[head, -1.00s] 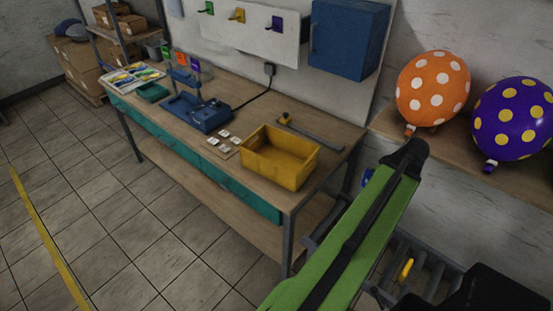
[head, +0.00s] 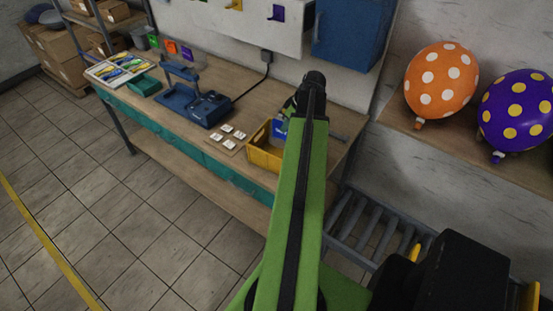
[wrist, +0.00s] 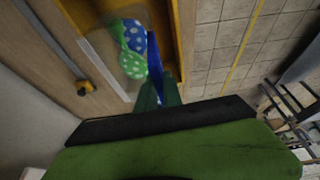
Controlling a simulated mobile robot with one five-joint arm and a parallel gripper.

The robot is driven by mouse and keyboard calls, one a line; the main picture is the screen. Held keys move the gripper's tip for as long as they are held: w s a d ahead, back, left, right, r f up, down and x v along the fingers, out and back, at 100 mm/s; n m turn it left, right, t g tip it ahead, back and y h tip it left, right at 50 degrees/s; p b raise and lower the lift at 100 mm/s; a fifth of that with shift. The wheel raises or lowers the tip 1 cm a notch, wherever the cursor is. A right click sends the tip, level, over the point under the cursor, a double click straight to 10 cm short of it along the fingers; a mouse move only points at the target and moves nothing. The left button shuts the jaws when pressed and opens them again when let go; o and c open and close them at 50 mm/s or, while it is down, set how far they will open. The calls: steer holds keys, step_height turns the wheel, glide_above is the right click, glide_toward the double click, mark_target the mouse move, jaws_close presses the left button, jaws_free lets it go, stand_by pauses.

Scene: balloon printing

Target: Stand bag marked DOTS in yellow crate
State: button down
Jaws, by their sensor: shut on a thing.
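The yellow crate (head: 264,152) stands on the workbench, partly hidden behind my arm in the head view. Its yellow wall also shows in the wrist view (wrist: 186,35). My gripper (wrist: 160,88) is shut on a bag (wrist: 133,45) with a blue edge and green and blue white-dotted contents. The bag is over the crate in the wrist view; how deep it sits, and whether it touches the floor of the crate, I cannot tell. In the head view only a blue patch of it shows beside my arm. No DOTS lettering is readable.
A blue cabinet (head: 350,33) hangs above. Dotted balloons (head: 441,80) rest on the right shelf.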

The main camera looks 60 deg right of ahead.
mark_target(283, 149)
steer(key=shift+w+f, duration=0.25)
steer(key=shift+w, duration=0.25)
step_height(283, 149, down, 10)
steer(key=b, duration=1)
steer(key=shift+f, duration=0.2)
steer(key=c, duration=1.5)
jaws_free()
steer(key=shift+r, duration=0.1)
steer(key=shift+r, duration=0.1)
steer(key=shift+r, duration=0.25)
steer(key=p+v, duration=1.1)
steer(key=shift+a+r, duration=0.1)
steer(key=shift+r, duration=0.05)
steer(key=shift+s+r, duration=0.25)
steer(key=shift+s, duration=0.05)
steer(key=shift+f, duration=0.1)
steer(key=shift+w, duration=0.1)
